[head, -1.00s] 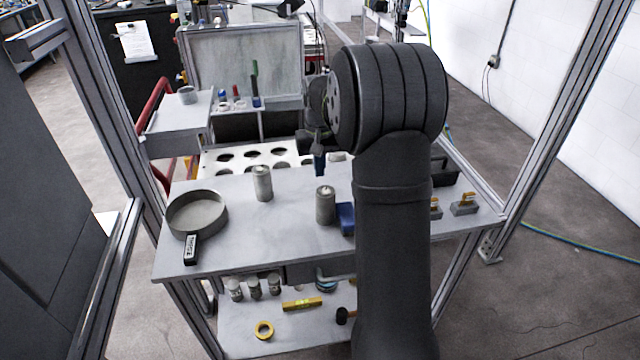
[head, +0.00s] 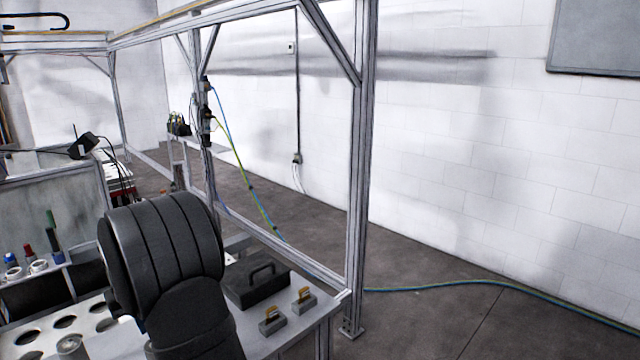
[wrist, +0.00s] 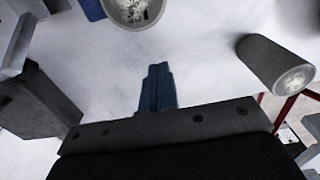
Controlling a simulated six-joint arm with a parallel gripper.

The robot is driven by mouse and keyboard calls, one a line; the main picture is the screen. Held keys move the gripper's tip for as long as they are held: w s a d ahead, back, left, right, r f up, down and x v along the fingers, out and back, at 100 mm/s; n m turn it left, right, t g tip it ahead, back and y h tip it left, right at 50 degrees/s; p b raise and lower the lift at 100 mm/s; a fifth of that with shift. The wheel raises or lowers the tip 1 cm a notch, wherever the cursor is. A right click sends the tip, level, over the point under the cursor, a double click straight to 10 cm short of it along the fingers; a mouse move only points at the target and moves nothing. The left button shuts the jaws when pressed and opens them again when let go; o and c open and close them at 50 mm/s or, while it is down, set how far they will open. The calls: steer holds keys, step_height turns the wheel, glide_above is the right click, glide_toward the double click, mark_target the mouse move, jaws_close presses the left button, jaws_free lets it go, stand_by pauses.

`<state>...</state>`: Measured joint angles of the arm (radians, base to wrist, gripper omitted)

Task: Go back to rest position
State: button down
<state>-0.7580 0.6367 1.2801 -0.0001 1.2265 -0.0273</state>
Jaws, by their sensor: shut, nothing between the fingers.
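My gripper (wrist: 157,88) shows in the wrist view with its blue fingers together and nothing between them. It is above the pale table top (wrist: 200,45). A grey cylinder with a rough, pale end (wrist: 130,12) is at the top of that view, ahead of the fingertips and apart from them. A second grey cylinder (wrist: 268,62) is to the right, also apart. In the head view my dark arm stands at the lower left and hides the gripper.
In the head view a dark toolbox (head: 257,288) and two small grey blocks with yellow tops (head: 272,322) are on the table's right side. A white plate with holes (head: 25,338) is at lower left. A frame post (head: 358,170) stands right of the table; open floor lies beyond.

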step_height(320, 180, down, 6)
steer(key=shift+r, duration=0.2)
steer(key=shift+s+d+f, duration=0.15)
steer(key=shift+s+d, duration=0.1)
steer(key=shift+d, duration=0.1)
steer(key=shift+s+d, duration=1.05)
steer(key=shift+s, duration=0.05)
steer(key=shift+w+a, duration=0.15)
